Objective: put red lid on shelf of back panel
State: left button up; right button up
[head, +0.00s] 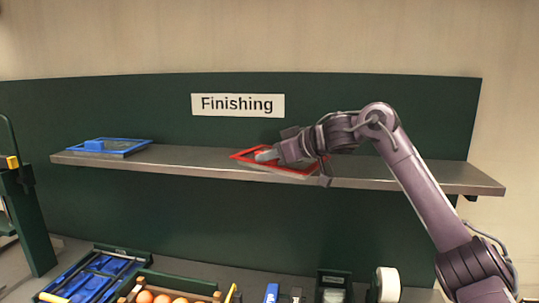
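The red lid (242,157) is a flat frame with a red rim, at the middle of the grey metal shelf (400,178) on the dark green back panel (400,100). It appears to lie on the shelf, its near corner close to the front edge. My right gripper (282,154) is at the lid, over its middle and right part, and hides much of it. The fingers blend with the lid, so I cannot tell whether they grip it. My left gripper is not in view.
A blue lid (122,145) lies at the shelf's left end. A "Finishing" sign (238,105) is above the shelf. The shelf's right end is clear.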

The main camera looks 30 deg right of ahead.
jog(key=o, duration=0.4)
jog(key=shift+d+r, duration=0.1)
jog(key=shift+r, duration=0.15)
jog(key=b+v, duration=0.2)
jog(key=v, duration=0.8)
jog(key=shift+s+d+r+b, duration=0.1)
jog(key=shift+s+d+b, duration=0.2)
jog(key=shift+b, duration=0.1)
jog(key=shift+s+d+r, duration=0.2)
jog(key=shift+s, duration=0.25)
jog(key=shift+f, duration=0.1)
